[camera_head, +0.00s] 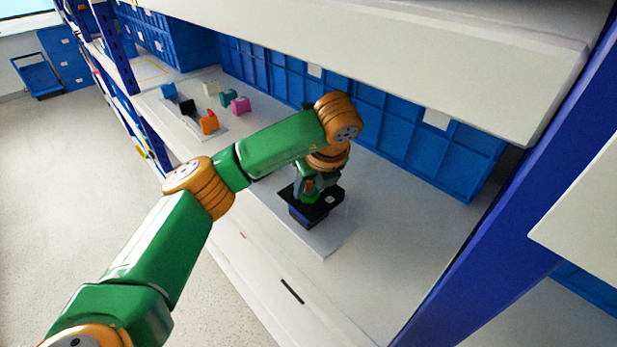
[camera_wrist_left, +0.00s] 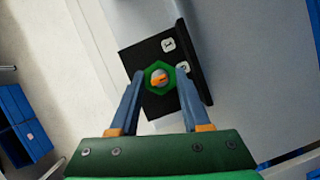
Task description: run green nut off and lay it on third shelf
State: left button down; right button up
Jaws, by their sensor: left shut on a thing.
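My own wrist hides the nut there. My right gripper is not in view.
The shelf (camera_head: 410,213) is clear to the right of the block. Blue bins (camera_head: 425,143) line the back. A white shelf board (camera_head: 400,60) overhangs above, and a blue post (camera_head: 510,190) stands right.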

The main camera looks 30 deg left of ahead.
pick_arm(q)
jog(key=n, duration=0.1)
jog(key=n+g+p, duration=0.1)
jog(key=shift+w+d+r+n, duration=0.1)
jog(key=shift+r+n, duration=0.15)
jog(key=shift+n, duration=0.15)
jog(key=shift+f+n+y, duration=0.2)
jog(key=shift+n+y, duration=0.1)
jog(key=shift+n, duration=0.1)
jog(key=shift+c, duration=1.4)
grip_release()
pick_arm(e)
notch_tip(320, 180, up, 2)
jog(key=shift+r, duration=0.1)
